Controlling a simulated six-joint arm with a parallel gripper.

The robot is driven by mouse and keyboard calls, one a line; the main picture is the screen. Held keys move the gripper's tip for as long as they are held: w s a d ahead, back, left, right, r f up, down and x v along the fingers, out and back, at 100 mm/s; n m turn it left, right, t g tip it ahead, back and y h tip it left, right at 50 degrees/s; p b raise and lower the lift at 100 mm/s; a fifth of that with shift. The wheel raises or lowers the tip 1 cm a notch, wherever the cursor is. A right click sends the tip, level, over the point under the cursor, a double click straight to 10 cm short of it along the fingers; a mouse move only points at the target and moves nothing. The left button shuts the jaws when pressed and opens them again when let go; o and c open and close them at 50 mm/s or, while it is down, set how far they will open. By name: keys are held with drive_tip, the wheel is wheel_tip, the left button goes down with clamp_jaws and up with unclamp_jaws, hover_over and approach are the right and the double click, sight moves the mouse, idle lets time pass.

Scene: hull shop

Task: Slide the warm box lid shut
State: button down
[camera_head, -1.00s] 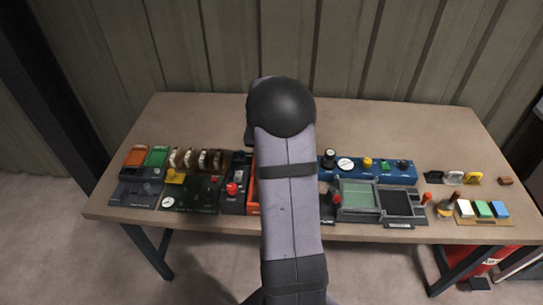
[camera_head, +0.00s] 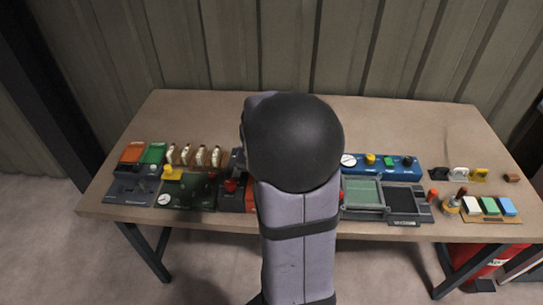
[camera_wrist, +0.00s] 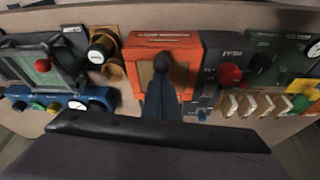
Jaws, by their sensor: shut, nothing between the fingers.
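An orange box (camera_wrist: 137,77) with a pale label on its edge and a tan inside lies in the middle of the wrist view. I take it for the warm box, but its label is too small to read. My gripper (camera_wrist: 161,62) is shut and empty. Its dark fingers are over the orange box and cover part of its middle. I cannot tell whether they touch it, or make out how the lid stands. In the head view my arm hides the gripper and nearly all of the orange box.
A dark panel with a red knob (camera_wrist: 230,74) is right of the orange box. A black round knob (camera_wrist: 101,47) is on its left. Farther left are a green-windowed tray (camera_wrist: 44,66) and a blue knob panel (camera_wrist: 60,101). The back of the table (camera_head: 200,112) is clear.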

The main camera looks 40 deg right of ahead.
drive_tip(key=shift+s+a, duration=0.3)
drive_tip(key=shift+s, duration=0.05)
drive_tip(key=shift+s+f, duration=0.1)
drive_tip(key=shift+f, duration=0.05)
drive_tip(key=shift+a, duration=0.1)
drive_tip(key=w+d, duration=0.1)
drive_tip(key=d, duration=0.1)
drive_tip(key=w+d+p, duration=0.1)
drive_tip(key=shift+w+d+r, duration=0.3)
drive_tip(key=shift+w, duration=0.05)
drive_tip(key=shift+r, duration=0.35)
drive_tip(key=b+v, duration=0.1)
drive_tip(key=v, duration=0.8)
drive_tip(key=shift+r+b, duration=0.15)
drive_tip(key=shift+b, duration=0.15)
drive_tip(key=shift+a, duration=0.1)
